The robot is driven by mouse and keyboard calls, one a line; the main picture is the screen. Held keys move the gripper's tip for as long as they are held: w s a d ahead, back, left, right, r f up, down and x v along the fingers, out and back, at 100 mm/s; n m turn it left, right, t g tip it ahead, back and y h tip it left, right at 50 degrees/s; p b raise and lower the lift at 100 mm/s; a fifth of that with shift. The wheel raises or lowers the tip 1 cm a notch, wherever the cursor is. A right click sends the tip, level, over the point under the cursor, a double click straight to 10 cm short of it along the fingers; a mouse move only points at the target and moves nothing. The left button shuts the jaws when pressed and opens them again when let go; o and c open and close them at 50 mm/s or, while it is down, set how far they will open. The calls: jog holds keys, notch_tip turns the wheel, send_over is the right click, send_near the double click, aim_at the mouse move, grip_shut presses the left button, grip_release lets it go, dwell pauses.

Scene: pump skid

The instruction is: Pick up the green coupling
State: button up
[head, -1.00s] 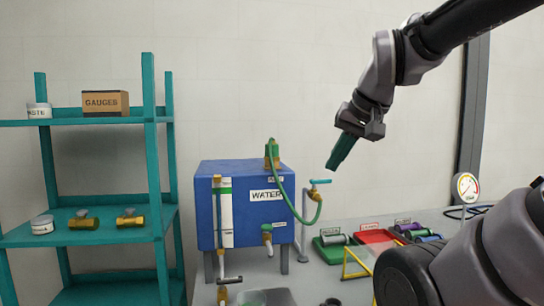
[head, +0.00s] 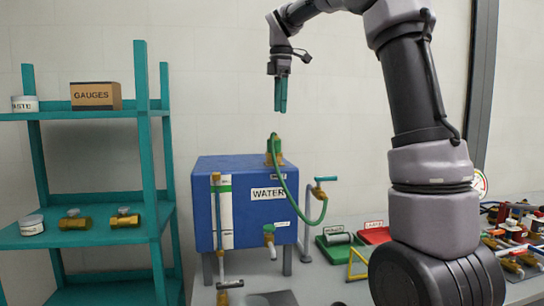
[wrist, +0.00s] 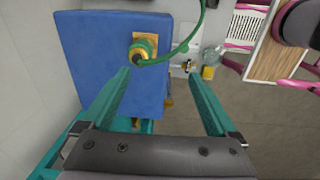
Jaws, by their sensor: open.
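The green coupling (head: 273,147) stands on top of the blue water tank (head: 238,234), with a brass base and a green hose (head: 309,218) running from it. In the wrist view the coupling (wrist: 143,47) shows from above as a brass and green fitting on the blue tank top (wrist: 88,50). My gripper (head: 280,111) has teal fingers pointing down, above the coupling and apart from it. In the wrist view my gripper (wrist: 158,73) is open and empty, and the coupling lies beyond the fingertips, slightly left of the middle between them.
A teal shelf (head: 148,160) with a gauges box (head: 96,96) and brass valves stands at the left. A blue-handled tap (head: 325,180) rises right of the tank. Green (head: 334,256) and red (head: 374,235) trays lie on the bench. The air around the coupling is clear.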

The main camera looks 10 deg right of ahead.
jog(key=w, duration=0.1)
jog(key=w+n, duration=0.1)
jog(key=w+a+n, duration=0.1)
jog(key=shift+w+a+f+g, duration=0.1)
jog(key=shift+w+f+g, duration=0.2)
jog(key=shift+w+f, duration=0.1)
send_over(274, 139)
notch_tip(274, 139, down, 5)
jog(key=shift+w+f, duration=0.1)
jog(key=shift+w, duration=0.05)
jog(key=shift+w+f, duration=0.2)
jog(key=shift+f, duration=1.15)
jog(key=shift+w+f, duration=0.15)
jog(key=shift+f, duration=1.2)
grip_shut()
notch_tip(274, 139, up, 10)
jog(key=shift+r, duration=0.1)
jog(key=shift+w+n, duration=0.1)
jog(key=shift+n, duration=0.2)
